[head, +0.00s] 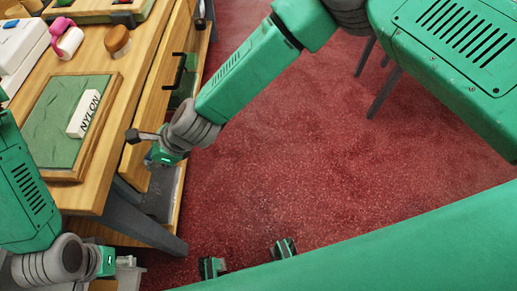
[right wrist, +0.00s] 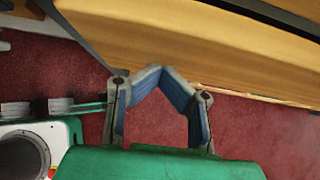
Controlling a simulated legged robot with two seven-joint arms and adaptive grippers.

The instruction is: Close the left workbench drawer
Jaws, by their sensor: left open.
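The left drawer's wooden front (head: 160,95) stands along the near side of the workbench (head: 115,75), with a dark gap between it and the bench top. How far it is pulled out is hard to tell. My right gripper (head: 150,146) is at the lower end of this front, close to its face. In the right wrist view the wooden front (right wrist: 220,50) fills the top, and my right gripper's fingertips (right wrist: 158,71) meet just in front of it with nothing between them. My left gripper (head: 125,264) is open, low at the bottom left, beside the bench leg and apart from the drawer.
A black handle (head: 180,72) sticks out farther along the bench front. On top lie a green mat (head: 50,120) with a NYLON block (head: 84,114), a brown round object (head: 117,38) and a pink roll (head: 65,40). Red floor (head: 300,150) is open right of the bench.

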